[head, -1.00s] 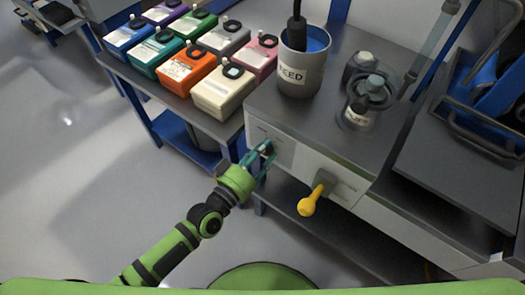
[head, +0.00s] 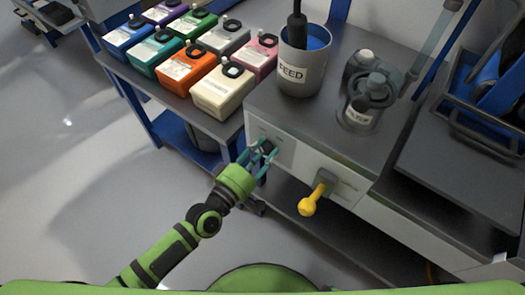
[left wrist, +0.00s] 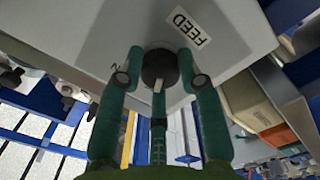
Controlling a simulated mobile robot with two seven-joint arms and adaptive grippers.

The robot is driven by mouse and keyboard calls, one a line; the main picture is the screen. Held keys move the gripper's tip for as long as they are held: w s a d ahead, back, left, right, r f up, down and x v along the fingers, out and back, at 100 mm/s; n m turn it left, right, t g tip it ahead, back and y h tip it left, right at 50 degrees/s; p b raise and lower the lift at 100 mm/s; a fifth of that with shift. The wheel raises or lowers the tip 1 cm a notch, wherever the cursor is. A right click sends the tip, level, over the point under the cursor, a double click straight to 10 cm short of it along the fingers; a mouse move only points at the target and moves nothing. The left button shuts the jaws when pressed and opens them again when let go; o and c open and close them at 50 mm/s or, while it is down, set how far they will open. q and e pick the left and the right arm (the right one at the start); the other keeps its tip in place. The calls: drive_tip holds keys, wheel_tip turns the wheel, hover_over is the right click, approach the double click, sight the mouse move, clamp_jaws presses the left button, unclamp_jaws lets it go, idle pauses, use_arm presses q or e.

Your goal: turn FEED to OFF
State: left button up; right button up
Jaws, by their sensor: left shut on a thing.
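The FEED knob is a dark round knob (left wrist: 160,66) with a white pointer mark on the front of a light grey box. In the left wrist view the pointer lies toward the bottom of the picture. A white FEED label (left wrist: 187,27) is beside it, and partly readable small lettering (left wrist: 116,67) is to its left. My left gripper (head: 262,150) is at the box front, with its teal fingers on both sides of the knob. It is shut on the knob, as the left wrist view (left wrist: 160,78) also shows. No OFF mark can be read. My right gripper is not in view.
A yellow lever (head: 312,198) sticks out of the same front, right of the knob. A grey beaker labelled FEED (head: 301,72) and a dark jug (head: 366,95) stand on top. Coloured bottles (head: 223,92) fill the shelf at left. The floor in front is clear.

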use_arm(q)
drive_tip(key=shift+w+a+r, duration=0.15)
drive_tip(key=shift+w+r, duration=0.1)
drive_tip(key=shift+r, duration=0.1)
drive_tip(key=o, duration=0.9)
drive_tip(key=shift+o, duration=1.2)
drive_tip(key=shift+f, duration=0.2)
drive_tip(key=shift+s, duration=0.1)
drive_tip(key=shift+s+a+f, duration=0.15)
drive_tip(key=shift+s+a, duration=0.1)
drive_tip(key=shift+s, duration=0.25)
drive_tip(key=v, duration=1)
drive_tip(key=shift+s+a, duration=0.25)
drive_tip(key=shift+s, duration=0.05)
